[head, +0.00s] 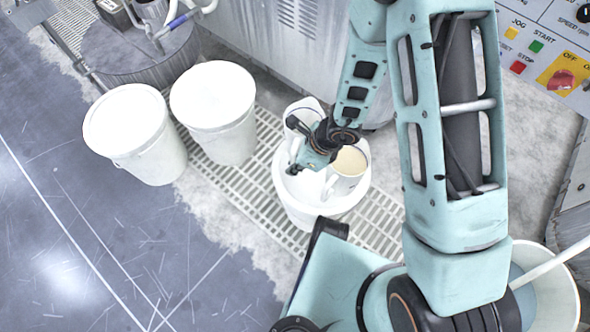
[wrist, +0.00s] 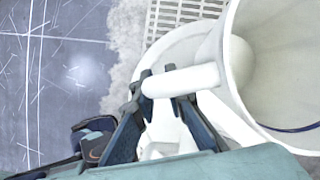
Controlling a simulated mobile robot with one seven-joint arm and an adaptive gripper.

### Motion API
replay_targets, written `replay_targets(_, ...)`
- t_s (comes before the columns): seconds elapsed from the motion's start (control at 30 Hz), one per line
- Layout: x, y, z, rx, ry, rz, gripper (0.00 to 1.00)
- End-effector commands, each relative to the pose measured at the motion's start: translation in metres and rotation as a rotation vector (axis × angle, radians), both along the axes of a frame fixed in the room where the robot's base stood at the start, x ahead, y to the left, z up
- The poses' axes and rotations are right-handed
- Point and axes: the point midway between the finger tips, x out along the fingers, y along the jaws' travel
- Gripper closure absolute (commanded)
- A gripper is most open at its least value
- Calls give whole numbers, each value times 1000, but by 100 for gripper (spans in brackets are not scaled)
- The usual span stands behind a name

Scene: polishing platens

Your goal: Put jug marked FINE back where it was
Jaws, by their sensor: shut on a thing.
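A white jug (head: 346,178) with tan stuff showing in its mouth is at my gripper (head: 320,150), over a white bucket (head: 310,213). In the wrist view, my gripper (wrist: 163,88) is shut on the jug's handle (wrist: 185,80), and the jug's wide mouth (wrist: 275,60) fills the right side. No FINE mark can be read on it. I cannot tell whether the jug's base touches the bucket top. Another white vessel (head: 301,108) shows just behind my gripper, partly hidden by it.
Two white lidded buckets (head: 130,125) (head: 212,95) stand at left. A pale floor grating (head: 255,185) runs under the bucket. A grey machine with a control panel (head: 545,50) is at upper right. An open pale tub (head: 555,290) with a rod is at lower right. The left floor (head: 90,230) is clear.

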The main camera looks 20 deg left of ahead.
Motion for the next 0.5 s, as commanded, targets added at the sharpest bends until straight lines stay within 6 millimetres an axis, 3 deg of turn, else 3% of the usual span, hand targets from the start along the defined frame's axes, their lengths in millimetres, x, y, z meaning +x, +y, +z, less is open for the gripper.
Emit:
replay_targets(0.23,-1,0,-34,-1,1,0,100)
replay_targets(0.5,0,0,-35,0,-1,2,100)
